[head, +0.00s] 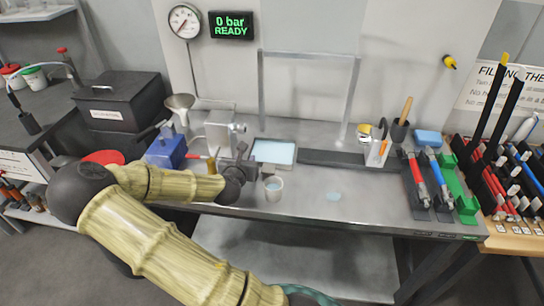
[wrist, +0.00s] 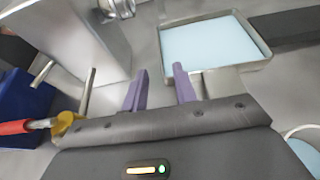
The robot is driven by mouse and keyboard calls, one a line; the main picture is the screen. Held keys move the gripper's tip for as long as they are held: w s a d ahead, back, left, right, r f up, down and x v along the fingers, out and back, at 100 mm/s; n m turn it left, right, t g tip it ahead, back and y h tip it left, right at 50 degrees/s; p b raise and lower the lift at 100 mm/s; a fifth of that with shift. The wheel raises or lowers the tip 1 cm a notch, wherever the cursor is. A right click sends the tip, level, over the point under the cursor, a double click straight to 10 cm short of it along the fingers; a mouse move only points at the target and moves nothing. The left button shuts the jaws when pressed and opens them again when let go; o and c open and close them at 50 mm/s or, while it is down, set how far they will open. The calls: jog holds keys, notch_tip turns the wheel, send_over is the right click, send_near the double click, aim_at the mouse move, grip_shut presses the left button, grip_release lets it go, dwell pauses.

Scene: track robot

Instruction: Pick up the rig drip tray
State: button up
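The rig drip tray is most likely the shallow metal tray (head: 295,156) with pale blue liquid or lining, on the steel bench below the metal frame. It also shows at the top of the wrist view (wrist: 259,42). My gripper (head: 244,158) is just left of the tray in the head view. In the wrist view my gripper (wrist: 162,86) has its two purple fingers apart with nothing between them. The right finger is close to the tray's near left corner; contact cannot be told.
A white cup (head: 273,190) stands in front of the tray, beside a pale blue puddle (head: 333,196). A metal block rig (head: 220,127) and a blue box (head: 165,152) are left. A dark strip (head: 330,158) lies right.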

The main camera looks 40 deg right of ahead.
jog(key=x, duration=0.5)
jog(key=shift+w+d+f, duration=0.15)
jog(key=shift+w+d, duration=0.1)
jog(key=shift+d, duration=0.05)
grip_shut()
